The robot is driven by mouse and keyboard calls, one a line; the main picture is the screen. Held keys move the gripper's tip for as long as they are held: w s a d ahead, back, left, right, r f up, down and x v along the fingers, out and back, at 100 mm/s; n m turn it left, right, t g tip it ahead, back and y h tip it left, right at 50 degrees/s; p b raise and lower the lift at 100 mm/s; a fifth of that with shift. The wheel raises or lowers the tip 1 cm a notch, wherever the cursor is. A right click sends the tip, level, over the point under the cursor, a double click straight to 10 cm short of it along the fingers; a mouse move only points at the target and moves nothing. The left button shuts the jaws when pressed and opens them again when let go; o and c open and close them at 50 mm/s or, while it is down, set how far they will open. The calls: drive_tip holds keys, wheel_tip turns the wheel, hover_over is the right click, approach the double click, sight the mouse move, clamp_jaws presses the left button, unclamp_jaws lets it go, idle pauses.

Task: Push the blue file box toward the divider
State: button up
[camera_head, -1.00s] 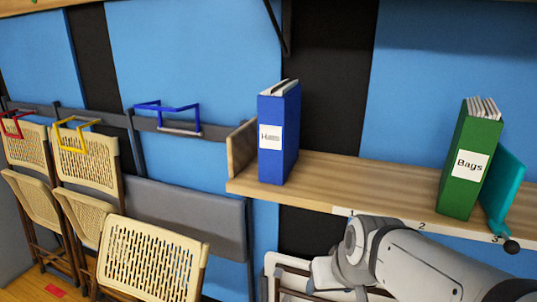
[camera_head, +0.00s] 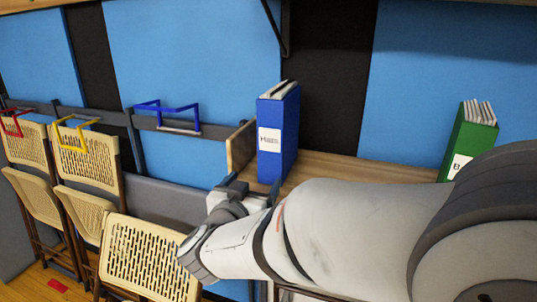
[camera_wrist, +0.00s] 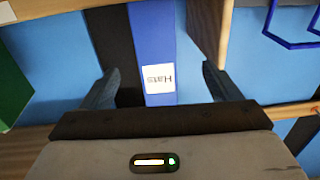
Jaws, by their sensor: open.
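The blue file box (camera_head: 277,135) stands upright near the left end of the wooden shelf, with a white label on its spine. In the wrist view the blue file box (camera_wrist: 152,35) and its "Hats" label lie between my open fingers (camera_wrist: 160,68). In the head view my gripper (camera_head: 252,186) is in front of the box's lower part. I cannot tell whether the fingers touch it. The teal divider is hidden behind my arm in the head view.
A wooden end panel (camera_head: 241,148) stands just left of the blue box. A green file box (camera_head: 468,140) stands farther right, partly hidden by my arm. The shelf (camera_head: 345,172) between the boxes looks clear. Folding chairs (camera_head: 150,255) and wall hooks are at the left.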

sight(273, 156)
drive_tip(key=shift+h, duration=0.3)
drive_tip(key=x, duration=1.3)
drive_tip(key=shift+w+d+b, duration=0.25)
drive_tip(key=shift+d+b, duration=0.05)
drive_tip(key=shift+b, duration=0.1)
drive_tip(key=shift+c, duration=0.5)
